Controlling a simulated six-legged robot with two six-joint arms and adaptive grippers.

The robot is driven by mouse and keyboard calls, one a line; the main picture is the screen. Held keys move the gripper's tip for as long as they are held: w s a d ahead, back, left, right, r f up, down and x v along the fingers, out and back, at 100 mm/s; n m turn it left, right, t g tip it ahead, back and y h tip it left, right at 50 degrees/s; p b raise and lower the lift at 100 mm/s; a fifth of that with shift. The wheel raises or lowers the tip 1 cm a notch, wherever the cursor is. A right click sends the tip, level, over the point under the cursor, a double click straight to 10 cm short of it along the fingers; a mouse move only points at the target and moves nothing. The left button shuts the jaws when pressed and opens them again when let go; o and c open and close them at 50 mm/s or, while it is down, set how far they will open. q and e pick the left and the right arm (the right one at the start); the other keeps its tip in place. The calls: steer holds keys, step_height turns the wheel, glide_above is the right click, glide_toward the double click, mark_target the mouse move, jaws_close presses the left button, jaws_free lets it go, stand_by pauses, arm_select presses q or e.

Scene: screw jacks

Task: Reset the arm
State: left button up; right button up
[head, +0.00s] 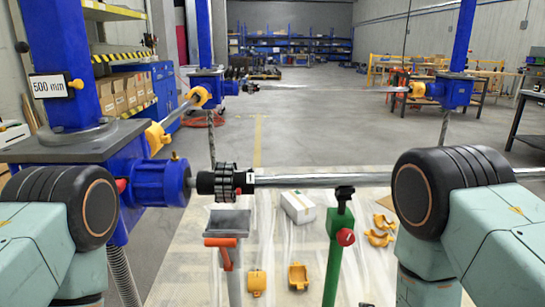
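My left arm comes in from the lower left, with a black ribbed joint and pale green links. My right arm comes in from the lower right, with a similar joint in front of the shaft. Neither gripper shows, so I cannot see whether either holds anything. A blue screw jack (52,55) with a "500 mm" label stands at the left. Its blue gearbox (163,182) faces a black coupling (226,182), which joins a long horizontal silver shaft (325,180). A green stand (338,250) with a black top is under the shaft.
A grey stand with an orange handle (227,243) is below the coupling. Yellow cover pieces (298,276) and a white box (298,206) lie on the sheeted floor. More blue jacks (450,90) stand farther back. Shelves of cardboard boxes (120,92) line the left. Open concrete floor lies beyond.

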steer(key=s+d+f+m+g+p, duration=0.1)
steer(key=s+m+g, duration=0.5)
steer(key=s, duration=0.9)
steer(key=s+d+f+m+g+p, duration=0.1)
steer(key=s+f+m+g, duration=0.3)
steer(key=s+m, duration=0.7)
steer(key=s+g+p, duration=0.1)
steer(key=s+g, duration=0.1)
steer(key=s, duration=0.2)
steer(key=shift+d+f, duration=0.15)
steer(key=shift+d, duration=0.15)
